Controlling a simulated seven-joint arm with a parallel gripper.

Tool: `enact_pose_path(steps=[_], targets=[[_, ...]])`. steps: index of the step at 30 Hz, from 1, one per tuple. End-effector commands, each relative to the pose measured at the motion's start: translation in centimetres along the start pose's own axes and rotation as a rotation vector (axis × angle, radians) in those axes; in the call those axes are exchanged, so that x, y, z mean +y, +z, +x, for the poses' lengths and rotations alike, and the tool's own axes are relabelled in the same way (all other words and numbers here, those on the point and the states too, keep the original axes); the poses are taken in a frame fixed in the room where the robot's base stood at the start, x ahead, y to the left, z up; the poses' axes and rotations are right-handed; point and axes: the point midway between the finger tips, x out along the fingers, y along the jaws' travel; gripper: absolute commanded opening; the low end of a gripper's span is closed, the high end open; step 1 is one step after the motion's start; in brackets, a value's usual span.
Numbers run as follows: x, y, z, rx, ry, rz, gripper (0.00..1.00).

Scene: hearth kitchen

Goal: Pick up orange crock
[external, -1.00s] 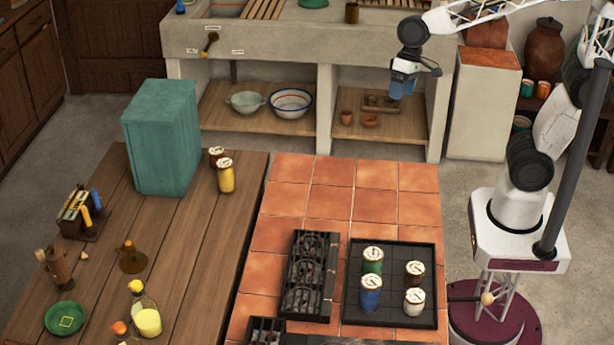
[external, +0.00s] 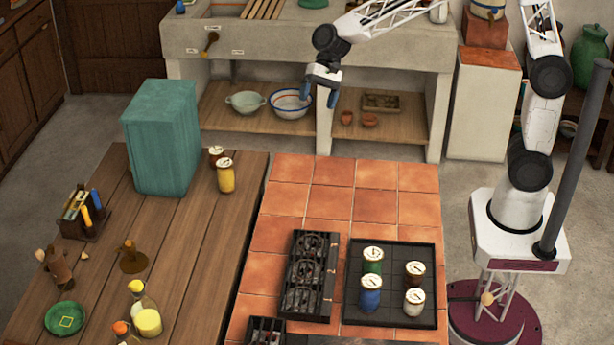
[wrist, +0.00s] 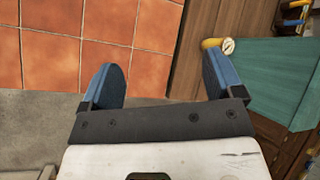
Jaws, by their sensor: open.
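No crock in view is plainly orange. A yellow crock (external: 226,178) with a pale lid stands on the wooden table beside the teal cabinet, with a brown crock (external: 216,156) just behind it. Green (external: 372,262), blue (external: 370,296), brown (external: 414,274) and white (external: 414,304) crocks stand on a black tray (external: 392,333). My gripper (external: 320,93) hangs in the air toward the sink unit, open and empty, fingers down. In the wrist view my gripper (wrist: 160,75) shows spread blue fingers, with the yellow crock (wrist: 211,43) beyond the right finger.
The teal cabinet (external: 162,140) stands tall on the wooden table (external: 190,262), left of the yellow crock. A black grate (external: 311,275) lies left of the tray on the tiled counter (external: 330,200), whose far half is clear. The concrete sink unit (external: 380,55) stands behind.

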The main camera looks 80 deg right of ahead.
Motion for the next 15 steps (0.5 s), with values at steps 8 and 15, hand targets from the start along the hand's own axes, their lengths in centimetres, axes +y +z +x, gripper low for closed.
enact_pose_path(steps=[8, 15], targets=[[-4.0, -5.9, 3.1, -0.072, -0.081, 0.185, 0.87], [-6.9, -11.2, 5.7, -0.135, -0.151, 0.343, 0.87]])
